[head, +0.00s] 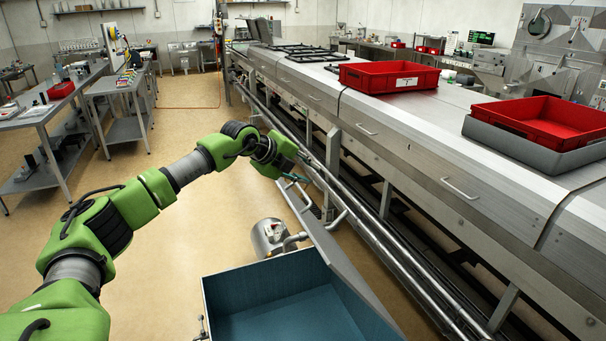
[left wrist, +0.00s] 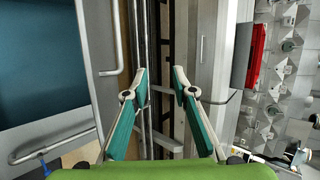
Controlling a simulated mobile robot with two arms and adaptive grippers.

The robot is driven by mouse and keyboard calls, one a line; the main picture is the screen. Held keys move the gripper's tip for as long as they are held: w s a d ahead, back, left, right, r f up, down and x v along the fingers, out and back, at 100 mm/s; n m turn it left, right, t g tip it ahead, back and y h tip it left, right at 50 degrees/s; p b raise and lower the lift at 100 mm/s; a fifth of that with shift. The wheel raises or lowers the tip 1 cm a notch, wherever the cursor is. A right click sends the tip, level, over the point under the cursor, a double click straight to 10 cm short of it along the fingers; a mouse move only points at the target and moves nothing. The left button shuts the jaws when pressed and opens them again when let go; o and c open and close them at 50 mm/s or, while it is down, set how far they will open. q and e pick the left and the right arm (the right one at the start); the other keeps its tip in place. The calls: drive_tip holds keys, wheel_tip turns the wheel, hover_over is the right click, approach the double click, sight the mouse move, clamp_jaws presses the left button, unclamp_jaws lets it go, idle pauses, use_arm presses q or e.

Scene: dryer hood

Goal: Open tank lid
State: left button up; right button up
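The tank (head: 210,300) stands at the bottom middle of the head view, with its blue inside showing. Its grey lid (head: 345,265) is raised and tilted along the tank's right side. In the left wrist view, the blue tank inside (left wrist: 40,65) is at the left, with a grey handle bar (left wrist: 117,45) near the lid. My left gripper (head: 300,178) is above the far end of the lid. In the wrist view its fingers (left wrist: 160,80) are apart with nothing between them. My right gripper is not in view.
A long metal machine (head: 400,140) with red crates (head: 390,77) runs along the right. Pipes and rails (head: 370,225) run low along its side. A small metal motor (head: 268,237) is behind the tank. Workbenches (head: 45,110) stand at the left; floor between is clear.

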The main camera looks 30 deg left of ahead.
use_arm(q)
drive_tip(key=s+d+r, duration=0.1)
drive_tip(key=s+r, duration=0.5)
drive_tip(key=r, duration=0.5)
drive_tip(key=shift+d, duration=0.4)
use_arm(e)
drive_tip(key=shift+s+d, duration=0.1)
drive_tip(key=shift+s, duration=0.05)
